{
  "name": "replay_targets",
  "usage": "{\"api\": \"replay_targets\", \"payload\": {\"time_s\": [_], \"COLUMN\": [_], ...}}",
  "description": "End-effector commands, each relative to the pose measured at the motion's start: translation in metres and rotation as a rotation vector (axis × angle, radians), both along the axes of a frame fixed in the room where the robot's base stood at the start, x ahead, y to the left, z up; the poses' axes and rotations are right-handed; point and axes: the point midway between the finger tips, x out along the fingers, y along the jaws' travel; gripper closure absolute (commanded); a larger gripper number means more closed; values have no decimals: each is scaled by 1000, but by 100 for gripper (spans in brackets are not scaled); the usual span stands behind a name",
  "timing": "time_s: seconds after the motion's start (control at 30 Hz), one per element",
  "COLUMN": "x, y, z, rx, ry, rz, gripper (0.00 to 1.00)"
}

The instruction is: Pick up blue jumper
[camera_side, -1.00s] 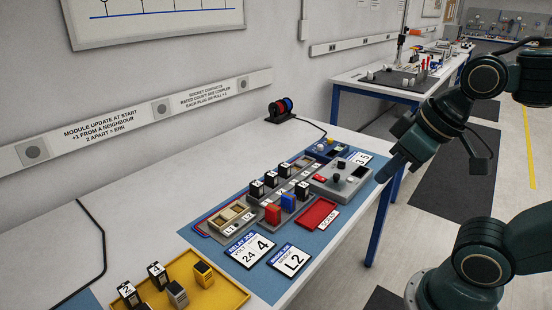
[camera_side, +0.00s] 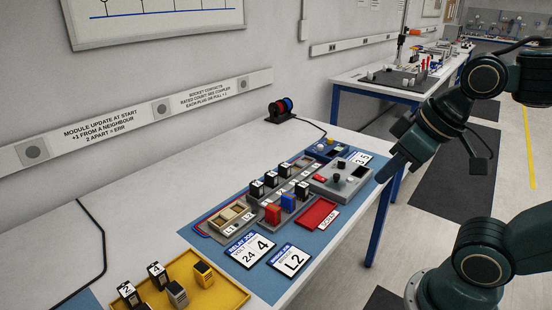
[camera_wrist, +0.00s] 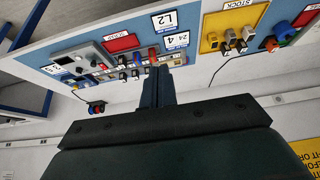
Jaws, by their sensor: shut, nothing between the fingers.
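A small blue block (camera_side: 289,201), which looks like the blue jumper, stands beside a red block (camera_side: 272,213) on a grey holder on the blue mat. My gripper (camera_side: 383,178) hangs in the air to the right of the blocks, over the bench's front edge and clear of everything. In the wrist view my gripper (camera_wrist: 158,72) shows as two closed fingers with nothing between them.
Black-and-white numbered modules stand in a grey rail behind the blocks. A red scrap tray (camera_side: 318,214) and a grey control box (camera_side: 340,180) lie to the right. A yellow stock tray (camera_side: 207,291) holds several modules at the front left. The white bench behind is mostly clear.

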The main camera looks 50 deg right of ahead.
Motion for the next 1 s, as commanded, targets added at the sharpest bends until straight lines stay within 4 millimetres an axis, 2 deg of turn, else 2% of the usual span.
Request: {"api": "replay_targets", "payload": {"time_s": [0.07,0.3,0.37,0.77,1.0], "x": [0,0,0,3,24], "y": [0,0,0,0,-3], "z": [0,0,0,2,10], "rx": [0,0,0,-7,-54], "ry": [0,0,0,5,43], "rz": [0,0,0,12,104], "gripper": [96,49,38,38,38]}}
